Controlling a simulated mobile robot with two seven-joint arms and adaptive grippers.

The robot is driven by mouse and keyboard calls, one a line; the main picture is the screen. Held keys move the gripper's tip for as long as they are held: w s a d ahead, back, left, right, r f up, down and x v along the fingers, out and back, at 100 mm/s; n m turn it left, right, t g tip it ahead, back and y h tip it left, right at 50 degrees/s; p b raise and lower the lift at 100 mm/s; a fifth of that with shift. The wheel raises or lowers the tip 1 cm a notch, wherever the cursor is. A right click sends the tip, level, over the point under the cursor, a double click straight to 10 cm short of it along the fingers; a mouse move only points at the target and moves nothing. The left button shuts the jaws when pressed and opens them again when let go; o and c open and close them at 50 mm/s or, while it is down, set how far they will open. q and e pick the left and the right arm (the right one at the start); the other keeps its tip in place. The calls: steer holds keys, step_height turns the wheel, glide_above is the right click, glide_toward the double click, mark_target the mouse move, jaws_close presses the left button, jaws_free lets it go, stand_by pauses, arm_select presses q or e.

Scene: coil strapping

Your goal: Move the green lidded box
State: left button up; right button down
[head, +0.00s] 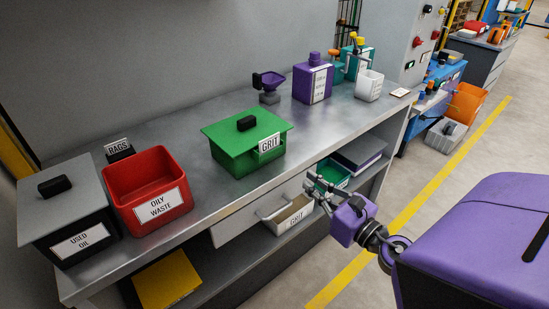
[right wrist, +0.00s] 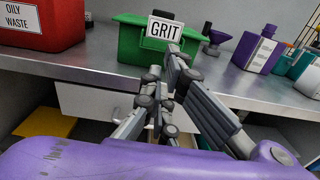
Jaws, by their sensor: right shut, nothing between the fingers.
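The green lidded box (head: 240,160) stands on the metal workbench, with its flat green lid and black knob (head: 246,123) on top and a white GRIT label on its front right. My left gripper is not in view.
A red OILY WASTE bin (head: 147,187) and a lidded USED OIL box (head: 66,217) stand left on the workbench (head: 190,118). Purple bottle (head: 312,82) and white cup (head: 369,85) stand farther back.

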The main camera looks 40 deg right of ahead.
steer(key=p, duration=0.2)
glide_toward(271, 153)
steer(key=w, duration=0.2)
steer(key=w+p, duration=0.1)
steer(key=w, duration=0.2)
steer(key=shift+w+a+r, duration=0.15)
steer(key=shift+w+a, duration=0.05)
steer(key=shift+w, duration=0.6)
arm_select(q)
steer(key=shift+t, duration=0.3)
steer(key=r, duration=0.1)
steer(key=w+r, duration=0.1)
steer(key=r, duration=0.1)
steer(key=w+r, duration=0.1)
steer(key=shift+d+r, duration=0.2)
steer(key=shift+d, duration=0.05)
arm_select(e)
steer(key=shift+w, duration=0.1)
steer(key=shift+w, duration=0.1)
